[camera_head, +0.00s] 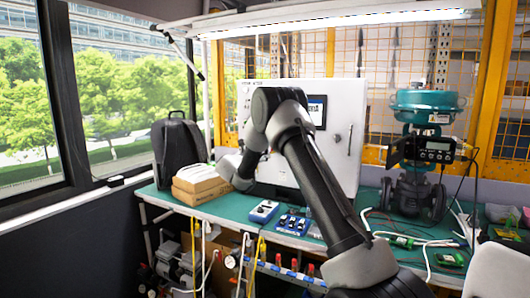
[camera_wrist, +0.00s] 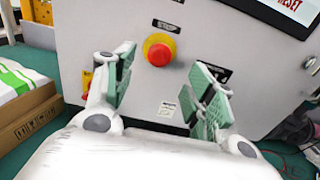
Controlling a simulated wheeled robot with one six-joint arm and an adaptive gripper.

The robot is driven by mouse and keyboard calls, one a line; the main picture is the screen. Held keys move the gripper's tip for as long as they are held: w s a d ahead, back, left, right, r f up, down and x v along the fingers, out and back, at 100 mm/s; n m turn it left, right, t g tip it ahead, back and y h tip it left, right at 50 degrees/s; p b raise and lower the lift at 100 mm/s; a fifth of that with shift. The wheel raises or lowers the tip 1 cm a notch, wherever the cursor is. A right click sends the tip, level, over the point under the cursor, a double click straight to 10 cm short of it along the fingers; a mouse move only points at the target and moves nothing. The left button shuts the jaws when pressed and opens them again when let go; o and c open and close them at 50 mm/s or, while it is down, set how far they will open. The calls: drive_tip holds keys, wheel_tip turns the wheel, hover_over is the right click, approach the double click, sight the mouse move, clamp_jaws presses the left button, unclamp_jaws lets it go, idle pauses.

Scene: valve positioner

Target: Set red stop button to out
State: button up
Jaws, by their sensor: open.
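The red stop button (camera_wrist: 158,54) has a yellow collar and sits on the front of a light grey cabinet (camera_wrist: 88,30), under a STOP label (camera_wrist: 168,26). In the wrist view my gripper (camera_wrist: 165,85) is open. Its green-padded fingers are spread to the left and right below the button, apart from it, with nothing between them. The button's in or out position cannot be told from this angle. In the head view my arm hides the button and my gripper, and the cabinet (camera_head: 345,95) stands at the back of the green bench.
Cardboard boxes (camera_head: 200,185) and a black backpack (camera_head: 178,148) stand left of the cabinet. A blue meter (camera_head: 264,211) and a blue box with knobs (camera_head: 293,224) lie in front. The teal valve actuator (camera_head: 425,105) and loose cables are at right.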

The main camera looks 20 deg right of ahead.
drive_tip(key=shift+v, duration=2.1)
drive_tip(key=s+d+f+m+g, duration=0.6)
drive_tip(key=s+f+m, duration=0.1)
drive_tip(key=s+f, duration=0.15)
drive_tip(key=s+d+r+m+g+y, duration=0.15)
drive_tip(key=s+m+g+y, duration=0.35)
drive_tip(key=s, duration=0.7)
drive_tip(key=s+a+r+m+t+y, duration=0.1)
drive_tip(key=s+a+r+m+y, duration=0.2)
drive_tip(key=s, duration=0.9)
drive_tip(key=s+a+r+m+t+y, duration=0.2)
drive_tip(key=s+a+m, duration=0.4)
drive_tip(key=s, duration=0.6)
drive_tip(key=s+a+r+m+t+y, duration=0.1)
drive_tip(key=s+a+r+m+y, duration=0.3)
drive_tip(key=s, duration=0.8)
drive_tip(key=shift+a+r+m, duration=0.3)
drive_tip(key=shift+a+r, duration=0.35)
drive_tip(key=shift+r, duration=0.05)
